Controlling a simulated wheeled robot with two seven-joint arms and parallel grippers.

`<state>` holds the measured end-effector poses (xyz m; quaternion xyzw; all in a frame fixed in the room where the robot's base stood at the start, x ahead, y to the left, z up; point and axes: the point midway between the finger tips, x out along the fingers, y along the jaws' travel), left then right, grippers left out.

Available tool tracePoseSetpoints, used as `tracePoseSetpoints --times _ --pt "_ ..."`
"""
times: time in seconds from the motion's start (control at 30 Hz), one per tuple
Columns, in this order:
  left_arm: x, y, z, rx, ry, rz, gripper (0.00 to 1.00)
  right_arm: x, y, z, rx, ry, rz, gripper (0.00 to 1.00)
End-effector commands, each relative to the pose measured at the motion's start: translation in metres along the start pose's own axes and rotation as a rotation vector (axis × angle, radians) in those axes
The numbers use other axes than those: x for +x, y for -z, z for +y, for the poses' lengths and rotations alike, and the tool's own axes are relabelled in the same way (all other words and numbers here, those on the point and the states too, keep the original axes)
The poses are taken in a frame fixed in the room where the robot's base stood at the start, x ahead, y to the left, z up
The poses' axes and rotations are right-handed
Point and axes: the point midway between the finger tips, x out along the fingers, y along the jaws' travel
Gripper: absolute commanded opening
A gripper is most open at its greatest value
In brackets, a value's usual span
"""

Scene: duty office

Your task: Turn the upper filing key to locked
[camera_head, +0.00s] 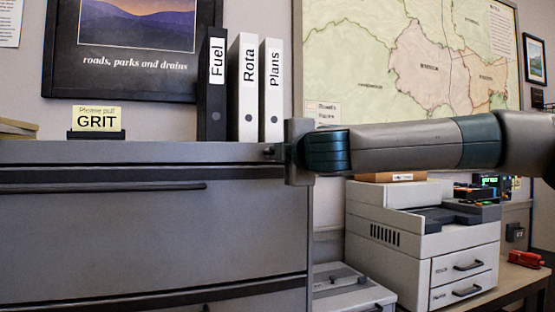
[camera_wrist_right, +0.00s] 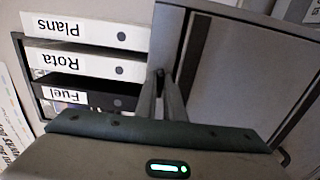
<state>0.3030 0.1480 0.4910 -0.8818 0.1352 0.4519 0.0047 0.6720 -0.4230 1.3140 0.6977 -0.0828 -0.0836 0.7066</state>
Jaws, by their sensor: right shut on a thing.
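The grey filing cabinet (camera_head: 150,235) fills the lower left of the head view, and its front also shows in the wrist view (camera_wrist_right: 235,75). My right gripper (camera_head: 270,152) reaches in from the right to the cabinet's upper right corner. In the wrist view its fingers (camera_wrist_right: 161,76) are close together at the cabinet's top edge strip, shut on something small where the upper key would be. The fingers cover the key, so its turned angle cannot be read. My left gripper is not in view.
Fuel (camera_head: 212,85), Rota (camera_head: 243,88) and Plans (camera_head: 271,90) binders stand upright on the cabinet top, close behind my gripper. A printer (camera_head: 420,240) and a red stapler (camera_head: 526,258) are on the desk at right.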

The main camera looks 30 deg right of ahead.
Motion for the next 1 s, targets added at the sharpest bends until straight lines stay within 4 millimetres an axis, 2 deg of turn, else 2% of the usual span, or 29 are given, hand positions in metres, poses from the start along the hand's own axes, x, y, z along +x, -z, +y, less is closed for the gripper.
tracePoseSetpoints --times 0.5,0.53,0.6,1.0 --pt "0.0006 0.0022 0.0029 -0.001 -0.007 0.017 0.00 0.0001 0.0001 -0.0010 0.030 0.002 0.000 0.00" --pt "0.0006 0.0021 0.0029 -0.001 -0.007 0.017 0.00 0.0002 0.0001 -0.0010 0.030 0.002 0.000 0.13" --pt "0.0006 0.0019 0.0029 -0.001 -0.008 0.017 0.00 0.0002 0.0001 -0.0010 0.029 0.002 0.000 0.27" --pt "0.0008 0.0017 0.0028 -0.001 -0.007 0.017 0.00 -0.0023 0.0000 -0.0001 0.028 0.000 0.000 0.27"
